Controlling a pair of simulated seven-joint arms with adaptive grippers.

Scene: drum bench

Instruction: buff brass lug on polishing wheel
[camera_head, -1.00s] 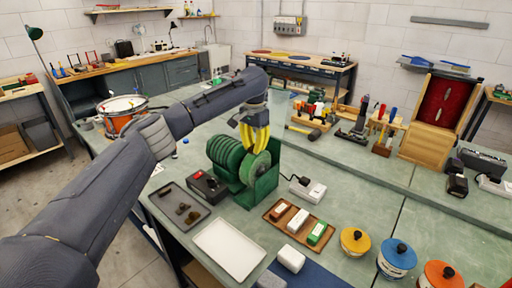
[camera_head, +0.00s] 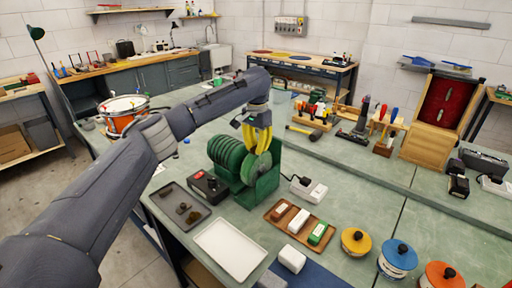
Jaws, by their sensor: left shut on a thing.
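The polishing wheel is a pale disc (camera_head: 258,168) at the front of a green machine (camera_head: 262,188) on the bench. My left gripper (camera_head: 257,150) has yellow fingers pointing down at the top of the wheel. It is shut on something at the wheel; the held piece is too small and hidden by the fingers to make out. Small dark brown lugs (camera_head: 183,208) lie in a grey tray (camera_head: 165,189) left of the machine. A black control box (camera_head: 208,186) with a red switch stands between tray and machine. My right gripper is not in view.
A white tray (camera_head: 231,250) lies in front, with a wooden tray (camera_head: 270,212) of coloured compound bars right of it. A white block (camera_head: 292,258) and several lidded tins (camera_head: 397,258) stand nearer. A power strip (camera_head: 308,189) with a cable sits right of the machine.

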